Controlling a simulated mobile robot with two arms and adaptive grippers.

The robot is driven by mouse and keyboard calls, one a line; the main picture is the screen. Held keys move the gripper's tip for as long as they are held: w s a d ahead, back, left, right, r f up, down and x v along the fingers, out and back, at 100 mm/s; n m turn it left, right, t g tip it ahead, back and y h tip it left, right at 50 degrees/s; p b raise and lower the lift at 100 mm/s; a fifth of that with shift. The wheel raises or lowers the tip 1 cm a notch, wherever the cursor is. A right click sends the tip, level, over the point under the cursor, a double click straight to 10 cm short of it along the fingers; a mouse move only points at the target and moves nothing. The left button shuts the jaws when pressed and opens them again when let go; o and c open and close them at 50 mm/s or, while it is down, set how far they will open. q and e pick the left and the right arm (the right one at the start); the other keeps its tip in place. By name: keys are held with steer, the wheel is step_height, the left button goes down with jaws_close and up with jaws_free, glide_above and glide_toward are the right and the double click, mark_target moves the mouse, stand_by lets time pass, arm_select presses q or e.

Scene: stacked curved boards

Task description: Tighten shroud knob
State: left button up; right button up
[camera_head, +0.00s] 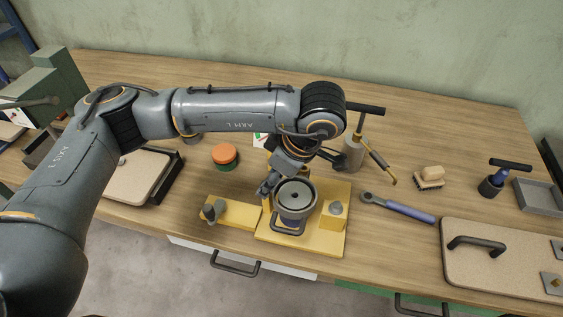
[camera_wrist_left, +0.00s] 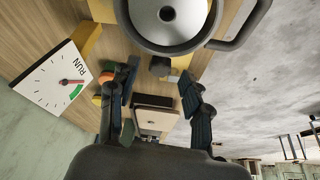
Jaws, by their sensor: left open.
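A round grey metal shroud or cup (camera_head: 295,196) with a dark centre hole stands on a yellow fixture base (camera_head: 330,243). Its rim fills the top of the left wrist view (camera_wrist_left: 168,38). A small dark knob (camera_wrist_left: 160,67) sticks out beside it, with yellow behind. I cannot tell for certain that it is the shroud knob. My left gripper (camera_head: 270,184) is at the shroud's left side. In the wrist view its two dark fingers (camera_wrist_left: 158,78) are apart, either side of the knob's line; contact is not visible. My right gripper is not in view.
A yellow block with a grey knob (camera_head: 213,209) lies left of the shroud; another grey knob (camera_head: 336,208) is on its right. A blue-handled ratchet (camera_head: 400,208), a brush (camera_head: 430,178) and an orange-topped round item (camera_head: 225,154) lie nearby. A RUN dial (camera_wrist_left: 52,82) stands close to the gripper.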

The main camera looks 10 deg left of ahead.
arm_select(q)
steer(key=w+v, duration=0.1)
steer(key=v, duration=0.9)
steer(key=shift+s+d+r, duration=0.15)
steer(key=shift+s, duration=0.35)
steer(key=w+a+r+n+g+h+p, duration=0.1)
steer(key=a+r+n+h+p, duration=0.25)
steer(key=a+p, duration=0.3)
steer(key=shift+n+h, duration=0.35)
steer(key=shift+n, duration=0.1)
steer(key=f+p, duration=0.1)
steer(key=f, duration=0.3)
steer(key=f+p, duration=0.2)
steer(key=f, duration=0.3)
steer(key=d+f+p, duration=0.1)
steer(key=f, duration=0.3)
steer(key=shift+w+f, duration=0.1)
steer(key=shift+f, duration=0.7)
